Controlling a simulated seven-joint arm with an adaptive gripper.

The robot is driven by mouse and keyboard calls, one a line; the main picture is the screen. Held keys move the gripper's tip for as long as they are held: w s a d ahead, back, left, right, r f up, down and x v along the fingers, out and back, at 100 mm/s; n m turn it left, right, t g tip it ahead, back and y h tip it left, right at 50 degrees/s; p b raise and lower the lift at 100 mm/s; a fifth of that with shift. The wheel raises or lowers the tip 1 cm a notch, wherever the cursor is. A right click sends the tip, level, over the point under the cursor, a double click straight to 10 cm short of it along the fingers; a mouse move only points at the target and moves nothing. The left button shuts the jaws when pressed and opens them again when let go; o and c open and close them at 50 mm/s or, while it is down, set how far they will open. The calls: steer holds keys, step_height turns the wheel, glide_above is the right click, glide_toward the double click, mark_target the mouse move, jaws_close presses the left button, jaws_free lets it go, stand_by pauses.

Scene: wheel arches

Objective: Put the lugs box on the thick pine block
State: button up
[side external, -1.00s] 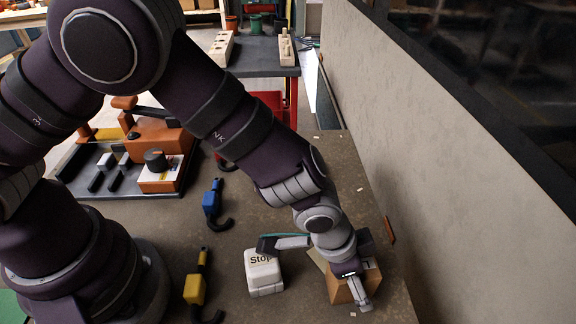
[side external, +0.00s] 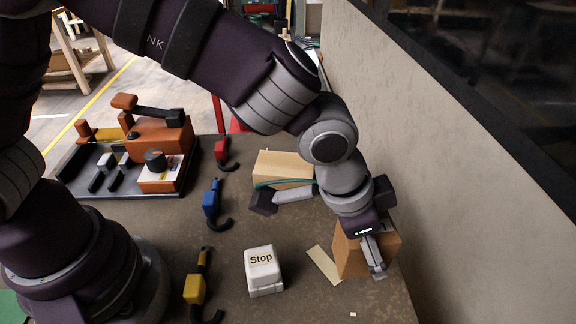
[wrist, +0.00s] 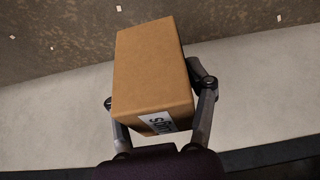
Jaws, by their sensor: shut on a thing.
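The lugs box (side external: 353,257) is a brown cardboard box at the right of the table, held in my gripper (side external: 374,262). In the wrist view the box (wrist: 150,65) sits between the two fingers of my gripper (wrist: 158,110), and a white label with partly cut-off lettering shows on its near end. My gripper is shut on the box. The side view does not show clearly how far it is above the table. A pale pine block (side external: 283,167) lies on the table behind and left of my gripper, partly hidden by my wrist.
A white Stop box (side external: 263,271) stands left of the held box, with a thin pale strip (side external: 324,265) between them. Blue (side external: 211,203), yellow (side external: 195,289) and red (side external: 221,151) hooked tools lie further left. A wall (side external: 375,110) runs along the right.

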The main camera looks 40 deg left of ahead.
steer(key=shift+w+a+r+n, duration=0.15)
steer(key=shift+w+a+r, duration=0.2)
steer(key=shift+r, duration=0.15)
steer(key=shift+w+a+r+n, duration=0.15)
steer(key=shift+w+a+r, duration=0.15)
steer(key=shift+r, duration=0.2)
steer(key=w+a+r+n+t+y, duration=0.1)
steer(key=w+a+n, duration=0.4)
steer(key=a, duration=0.4)
steer(key=r+n+y, duration=0.2)
steer(key=n, duration=0.1)
glide_above(293, 157)
steer(key=s, duration=0.2)
steer(key=f, duration=0.8)
steer(key=shift+w, duration=0.25)
steer(key=shift+f, duration=0.1)
steer(key=o, duration=1.3)
steer(key=shift+c, duration=0.2)
